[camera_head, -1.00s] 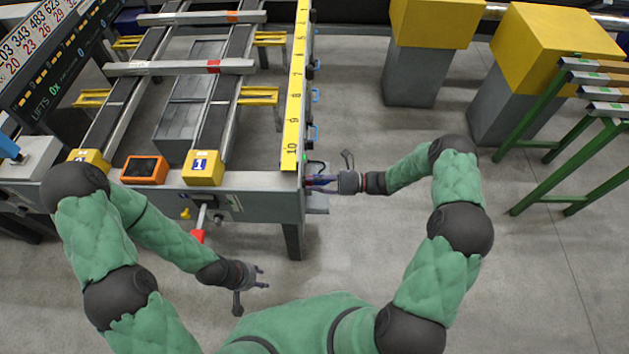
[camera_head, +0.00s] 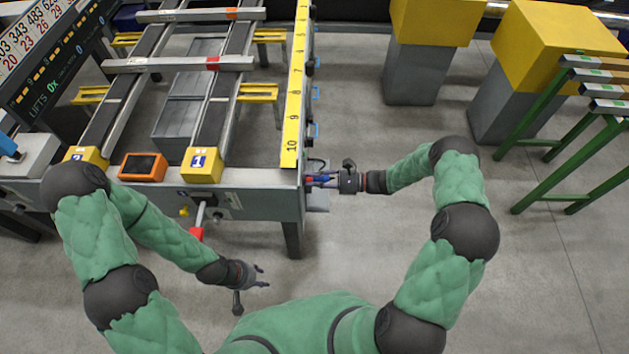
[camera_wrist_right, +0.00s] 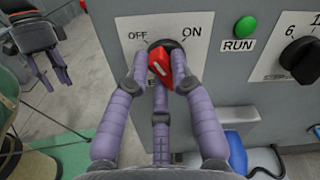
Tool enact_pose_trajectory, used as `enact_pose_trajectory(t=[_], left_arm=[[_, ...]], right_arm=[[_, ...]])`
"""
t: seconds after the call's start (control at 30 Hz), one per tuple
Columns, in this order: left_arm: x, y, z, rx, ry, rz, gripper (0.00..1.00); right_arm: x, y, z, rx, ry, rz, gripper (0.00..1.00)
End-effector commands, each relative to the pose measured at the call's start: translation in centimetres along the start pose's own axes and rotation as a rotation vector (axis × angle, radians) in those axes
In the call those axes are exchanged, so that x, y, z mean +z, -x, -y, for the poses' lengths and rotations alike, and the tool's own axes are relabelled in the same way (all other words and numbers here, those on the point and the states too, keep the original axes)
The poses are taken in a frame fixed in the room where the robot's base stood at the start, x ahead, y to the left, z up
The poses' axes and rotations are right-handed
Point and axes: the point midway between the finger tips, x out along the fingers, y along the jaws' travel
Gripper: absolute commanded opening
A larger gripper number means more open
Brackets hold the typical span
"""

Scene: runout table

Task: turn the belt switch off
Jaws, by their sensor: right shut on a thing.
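The belt switch is a red knob (camera_wrist_right: 159,66) on a black round base, on a white plate (camera_wrist_right: 135,30) marked OFF at left and ON at right. In the right wrist view, its red grip tilts toward the upper left, on the OFF side. My right gripper (camera_head: 310,181) is at the end panel of the table. Its purple fingers close around the knob in the right wrist view and hide part of it. My left gripper (camera_head: 264,276) is open and empty, low in front of the table.
A green RUN button (camera_wrist_right: 246,26) and a black dial (camera_wrist_right: 305,60) sit right of the switch. A blue-and-grey part (camera_wrist_right: 236,150) lies below. A red-ended lever (camera_head: 197,234) hangs from the table front. Yellow-topped blocks (camera_head: 430,22) and a green rack (camera_head: 545,145) stand at right.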

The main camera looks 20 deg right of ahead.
Motion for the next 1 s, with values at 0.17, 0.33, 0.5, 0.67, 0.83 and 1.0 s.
enact_pose_trajectory(t=[0.17, 0.33, 0.5, 0.67, 0.83, 1.0], left_arm=[[-0.01, -0.37, 0.13, 0.0, 0.0, 0.0, 0.4], [-0.02, -0.56, 0.2, 0.0, 0.0, 0.0, 0.4], [-0.02, -0.67, 0.24, 0.0, 0.0, 0.0, 0.4], [-0.03, -0.71, 0.25, 0.0, 0.0, 0.0, 0.4], [-0.02, -0.71, 0.25, 0.0, 0.0, 0.0, 0.4], [-0.03, -0.71, 0.25, 0.0, 0.0, 0.0, 0.4]], right_arm=[[-0.16, 0.03, -0.05, 0.0, 0.13, -0.001, 0.0], [-0.2, 0.03, -0.09, 0.0, 0.218, -0.001, 0.0], [-0.2, 0.04, -0.07, 0.0, 0.273, -0.001, 0.0], [-0.2, 0.04, -0.07, 0.0, 0.297, -0.002, 0.0], [-0.2, 0.04, -0.07, 0.0, 0.303, -0.002, 0.0], [-0.2, 0.04, -0.07, 0.0, 0.303, -0.002, 0.0]])
